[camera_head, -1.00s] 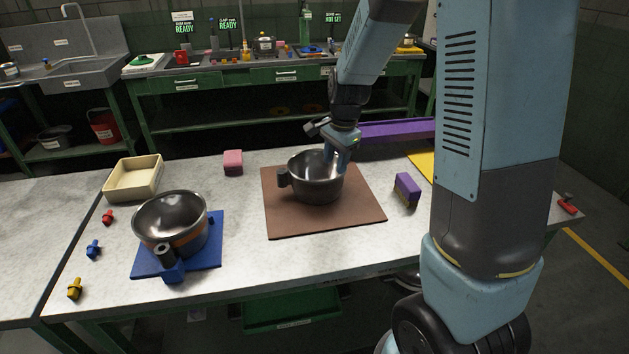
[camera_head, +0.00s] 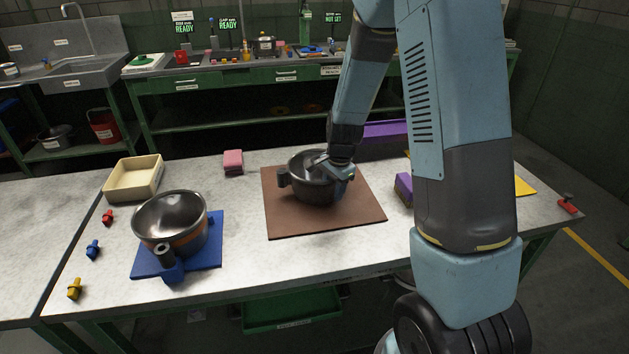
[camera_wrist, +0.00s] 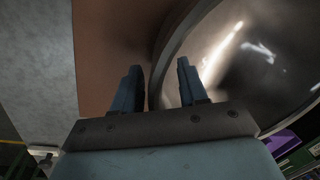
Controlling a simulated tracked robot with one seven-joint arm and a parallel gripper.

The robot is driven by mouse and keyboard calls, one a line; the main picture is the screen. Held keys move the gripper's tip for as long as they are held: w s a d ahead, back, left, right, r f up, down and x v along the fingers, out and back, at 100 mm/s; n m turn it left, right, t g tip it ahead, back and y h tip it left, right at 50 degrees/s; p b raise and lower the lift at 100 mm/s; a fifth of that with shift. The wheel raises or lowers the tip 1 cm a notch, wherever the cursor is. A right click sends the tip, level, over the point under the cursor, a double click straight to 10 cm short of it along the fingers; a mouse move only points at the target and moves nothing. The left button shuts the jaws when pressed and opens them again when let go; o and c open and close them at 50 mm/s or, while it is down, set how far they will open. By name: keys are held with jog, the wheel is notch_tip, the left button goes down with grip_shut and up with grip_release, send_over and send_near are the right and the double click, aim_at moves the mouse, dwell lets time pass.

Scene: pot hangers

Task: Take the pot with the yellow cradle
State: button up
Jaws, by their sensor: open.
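A dark grey metal pot (camera_head: 317,190) stands upright on a brown mat (camera_head: 290,225), with a dark stub on its left side. No yellow cradle shows on it, and part of its rim is hidden by my gripper. My gripper (camera_head: 326,170) is at its rim, on the right of the opening. In the wrist view my open gripper (camera_wrist: 158,72) has one finger over the pot's inside (camera_wrist: 235,60) and one outside above the mat, with the rim between them.
A cream tray (camera_head: 133,190), a pink block (camera_head: 233,162), and small red (camera_head: 107,217), blue (camera_head: 93,249) and yellow (camera_head: 75,288) pieces lie on the bench. A purple block (camera_head: 403,187) and a yellow mat (camera_head: 524,186) are partly behind my arm.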

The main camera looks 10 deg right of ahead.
jog(key=shift+f, duration=0.2)
jog(key=shift+c, duration=0.3)
grip_shut()
